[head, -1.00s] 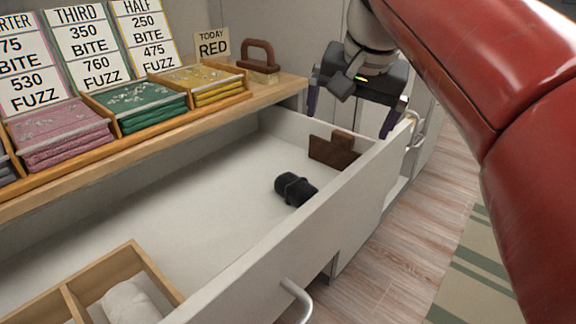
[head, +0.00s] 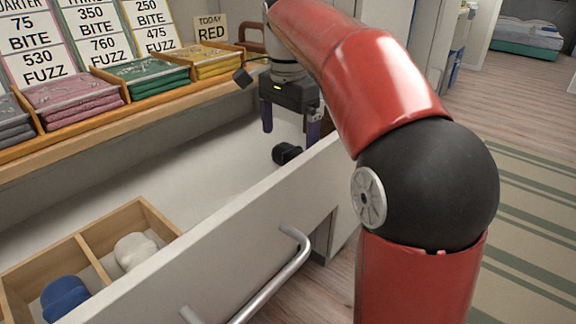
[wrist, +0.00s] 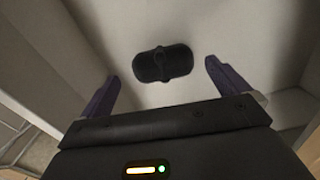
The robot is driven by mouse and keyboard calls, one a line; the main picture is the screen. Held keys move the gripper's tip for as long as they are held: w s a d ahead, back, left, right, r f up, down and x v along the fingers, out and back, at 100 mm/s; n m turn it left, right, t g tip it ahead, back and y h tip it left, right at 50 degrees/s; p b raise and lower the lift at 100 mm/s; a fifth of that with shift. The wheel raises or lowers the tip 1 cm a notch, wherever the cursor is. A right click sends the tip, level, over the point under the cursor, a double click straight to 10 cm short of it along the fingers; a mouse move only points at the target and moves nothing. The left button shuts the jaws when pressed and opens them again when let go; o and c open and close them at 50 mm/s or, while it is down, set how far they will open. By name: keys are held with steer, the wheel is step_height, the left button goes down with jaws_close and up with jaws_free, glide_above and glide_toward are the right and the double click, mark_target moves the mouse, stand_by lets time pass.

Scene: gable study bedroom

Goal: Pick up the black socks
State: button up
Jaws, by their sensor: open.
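The black socks (head: 287,153) are a rolled dark bundle lying on the white floor of the open drawer (head: 215,195). In the head view they are partly hidden by the drawer's front wall and by my gripper. In the wrist view the black socks (wrist: 163,64) lie between and beyond the two fingers, with a band across their middle. My gripper (head: 290,135) is open and points down into the drawer above the socks. Its purple fingers (wrist: 163,88) stand apart, empty, on either side of the socks, and do not appear to touch them.
A wooden divider box (head: 160,222) with white and blue rolled items sits at the drawer's near left. The drawer's front wall (head: 200,268) carries a metal handle (head: 275,275). Folded cloth trays (head: 150,78) and signs stand on the wooden top behind.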

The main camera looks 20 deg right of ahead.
mark_target(293, 149)
steer(key=f, duration=0.2)
steer(key=f+b, duration=0.1)
steer(key=f, duration=0.1)
steer(key=d+f, duration=0.1)
steer(key=f, duration=0.1)
steer(key=shift+w+d+f+b, duration=0.1)
steer(key=shift+w+f+b, duration=0.05)
steer(key=shift+w+b, duration=0.25)
steer(key=c, duration=0.7)
